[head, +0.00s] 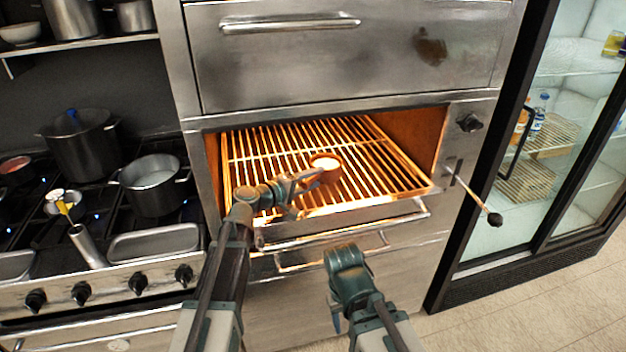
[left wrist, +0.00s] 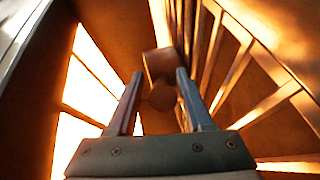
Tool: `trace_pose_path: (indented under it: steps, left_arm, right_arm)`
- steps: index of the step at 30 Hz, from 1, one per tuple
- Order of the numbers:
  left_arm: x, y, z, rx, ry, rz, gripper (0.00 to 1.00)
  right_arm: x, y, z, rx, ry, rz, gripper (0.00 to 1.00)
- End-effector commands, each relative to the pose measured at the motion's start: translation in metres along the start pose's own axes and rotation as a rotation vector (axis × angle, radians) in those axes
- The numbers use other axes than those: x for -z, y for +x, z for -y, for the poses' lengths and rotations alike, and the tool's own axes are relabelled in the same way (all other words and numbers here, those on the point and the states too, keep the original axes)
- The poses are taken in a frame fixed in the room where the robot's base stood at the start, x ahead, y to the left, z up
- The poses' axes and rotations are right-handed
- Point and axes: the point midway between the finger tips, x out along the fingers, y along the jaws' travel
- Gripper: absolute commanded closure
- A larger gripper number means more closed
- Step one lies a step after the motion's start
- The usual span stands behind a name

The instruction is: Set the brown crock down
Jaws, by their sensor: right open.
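The brown crock (head: 325,163), a small round pot with a pale top, is inside the glowing broiler, over the middle of the wire rack (head: 390,175). I cannot tell whether its base touches the rack. My left gripper (head: 312,176) reaches in from the front left and meets the crock's near side.
The broiler's side walls and the steel front above bound the opening. A lever with a black knob (head: 494,219) sticks out at the right. A stove with a dark stockpot (head: 82,145) and a smaller pot (head: 153,190) stands left. The rack is otherwise bare.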

Motion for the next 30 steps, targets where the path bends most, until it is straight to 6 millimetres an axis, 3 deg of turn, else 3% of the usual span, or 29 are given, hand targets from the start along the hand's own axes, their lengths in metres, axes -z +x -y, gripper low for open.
trace_pose_path:
  steps: [10,14,30]
  left_arm:
    - [0.0,-0.001,0.001,0.002,0.001,0.0,0.37]
    - [-0.001,-0.012,0.0,0.002,0.001,0.0,0.37]
    - [-0.001,-0.118,-0.001,0.001,0.0,-0.002,0.37]
  right_arm:
    - [0.0,0.0,0.0,0.0,0.0,0.0,0.5]
    - [0.0,-0.002,0.0,0.0,0.0,0.0,0.5]
    - [-0.001,-0.019,-0.002,0.0,0.0,0.0,0.5]
